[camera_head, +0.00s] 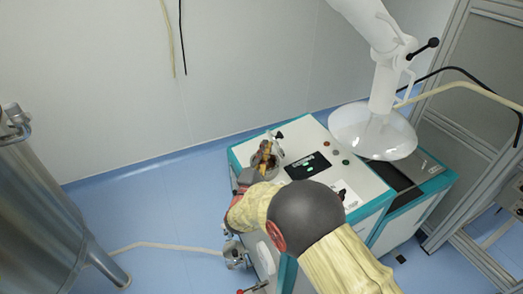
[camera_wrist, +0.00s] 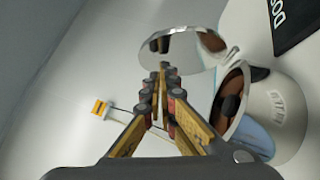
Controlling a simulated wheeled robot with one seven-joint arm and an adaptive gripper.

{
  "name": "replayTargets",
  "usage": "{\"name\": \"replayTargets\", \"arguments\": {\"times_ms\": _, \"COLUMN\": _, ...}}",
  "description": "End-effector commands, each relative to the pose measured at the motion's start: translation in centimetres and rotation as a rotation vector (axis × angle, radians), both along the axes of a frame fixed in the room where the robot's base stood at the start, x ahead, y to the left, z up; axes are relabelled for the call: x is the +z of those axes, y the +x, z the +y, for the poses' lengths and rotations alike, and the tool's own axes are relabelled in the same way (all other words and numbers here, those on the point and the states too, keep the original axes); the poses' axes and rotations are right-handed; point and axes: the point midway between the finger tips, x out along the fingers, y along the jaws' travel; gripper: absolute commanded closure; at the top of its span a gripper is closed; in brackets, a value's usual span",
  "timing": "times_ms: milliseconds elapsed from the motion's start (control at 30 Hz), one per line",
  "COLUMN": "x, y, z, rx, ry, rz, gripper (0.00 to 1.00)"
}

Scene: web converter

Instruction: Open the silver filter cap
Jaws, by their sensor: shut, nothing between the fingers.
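The silver filter cap (camera_wrist: 185,46) is a shiny round disc in the wrist view, just beyond my fingertips. It stands at an angle to the silver filter body (camera_wrist: 275,115), apart from its rim over much of the edge, so it looks swung open. Mirror reflections blur where cap and body join. My gripper (camera_wrist: 162,75) is shut and empty, its tips close to the cap's lower edge; I cannot tell whether they touch. In the head view my gripper (camera_head: 265,150) is over the filter (camera_head: 275,171) on the machine top, hiding part of it.
The white and teal machine (camera_head: 310,140) has a dark screen (camera_head: 306,166) and buttons beside the filter. A white extraction hood (camera_head: 372,130) hangs over its right side. A large steel tank (camera_head: 35,215) stands at the left. Blue floor between is mostly clear.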

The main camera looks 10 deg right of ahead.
Motion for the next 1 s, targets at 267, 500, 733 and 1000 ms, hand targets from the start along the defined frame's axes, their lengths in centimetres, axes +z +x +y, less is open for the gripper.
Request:
{"name": "replayTargets", "arguments": {"times_ms": 267, "x": 0.1, "y": 0.0, "z": 0.0, "rx": 0.000, "ry": 0.006, "rz": 0.001, "gripper": 1.00}}
{"name": "replayTargets", "arguments": {"times_ms": 500, "x": 0.5, "y": 0.1, "z": -0.3, "rx": 0.001, "ry": 0.051, "rz": 0.011, "gripper": 1.00}}
{"name": "replayTargets", "arguments": {"times_ms": 733, "x": 0.7, "y": 0.1, "z": -0.6, "rx": 0.000, "ry": 0.082, "rz": 0.017, "gripper": 1.00}}
{"name": "replayTargets", "arguments": {"times_ms": 1000, "x": 1.5, "y": 0.2, "z": -1.2, "rx": 0.000, "ry": 0.152, "rz": 0.031, "gripper": 1.00}}
